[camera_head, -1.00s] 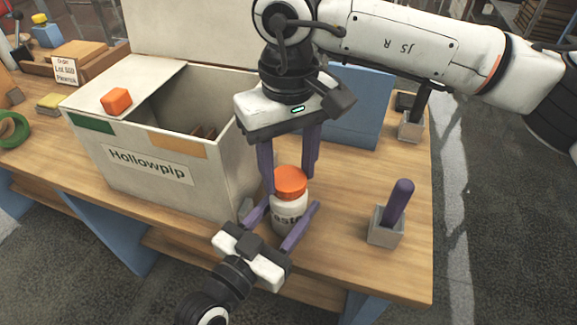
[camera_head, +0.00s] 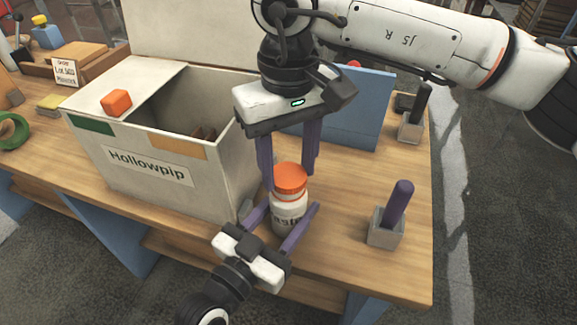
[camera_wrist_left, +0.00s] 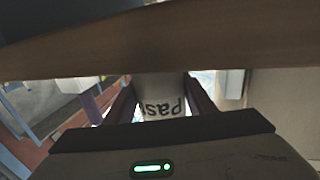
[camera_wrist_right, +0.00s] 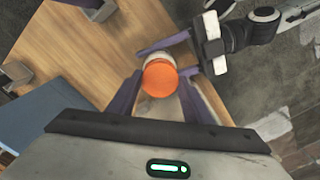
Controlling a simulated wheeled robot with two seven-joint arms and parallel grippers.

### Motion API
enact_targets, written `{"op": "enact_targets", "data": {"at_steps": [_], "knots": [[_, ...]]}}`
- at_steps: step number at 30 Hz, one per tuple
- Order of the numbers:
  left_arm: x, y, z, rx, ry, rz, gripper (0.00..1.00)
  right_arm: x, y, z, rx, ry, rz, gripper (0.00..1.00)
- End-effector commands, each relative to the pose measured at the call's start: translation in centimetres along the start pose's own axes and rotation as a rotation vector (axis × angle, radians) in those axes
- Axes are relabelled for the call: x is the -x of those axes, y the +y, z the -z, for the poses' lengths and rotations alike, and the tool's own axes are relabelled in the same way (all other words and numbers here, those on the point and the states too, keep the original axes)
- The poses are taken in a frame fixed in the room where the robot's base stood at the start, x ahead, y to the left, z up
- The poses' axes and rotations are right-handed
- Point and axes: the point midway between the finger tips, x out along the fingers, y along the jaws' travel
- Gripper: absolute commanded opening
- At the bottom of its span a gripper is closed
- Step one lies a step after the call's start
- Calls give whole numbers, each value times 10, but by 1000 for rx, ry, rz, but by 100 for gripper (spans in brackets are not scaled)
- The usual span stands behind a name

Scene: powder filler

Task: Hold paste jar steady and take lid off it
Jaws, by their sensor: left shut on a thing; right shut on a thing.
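The paste jar (camera_head: 287,219) is white with dark lettering and stands upright near the table's front edge. Its orange lid (camera_head: 290,178) sits at its top; I cannot tell whether a gap lies beneath it. My left gripper (camera_head: 291,206) is shut on the jar body from the front, with a finger on each side. The jar also shows between its fingers in the left wrist view (camera_wrist_left: 160,92). My right gripper (camera_head: 288,180) points down from above and is shut on the lid. The lid's round top shows between its fingers in the right wrist view (camera_wrist_right: 160,79).
A large open box (camera_head: 150,173) labelled Hollowpip stands left of the jar, with an orange cube (camera_head: 116,102) on its top. A grey holder (camera_head: 386,228) with a purple peg stands to the right. A blue panel (camera_head: 362,110) is behind. Table between jar and holder is clear.

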Motion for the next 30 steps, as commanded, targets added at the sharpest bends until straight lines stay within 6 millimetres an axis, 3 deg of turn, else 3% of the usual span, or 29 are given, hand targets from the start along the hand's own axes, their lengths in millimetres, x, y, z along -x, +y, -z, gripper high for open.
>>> {"op": "enact_targets", "data": {"at_steps": [20, 30], "knots": [[0, 0, 0, 0, -1, 0, 0, 12, 0, 0, 1, 0, 0, 18], [0, 0, 0, 0, -1, 0, 0, 48, 0, 0, 1, 1, -1, 18]]}}
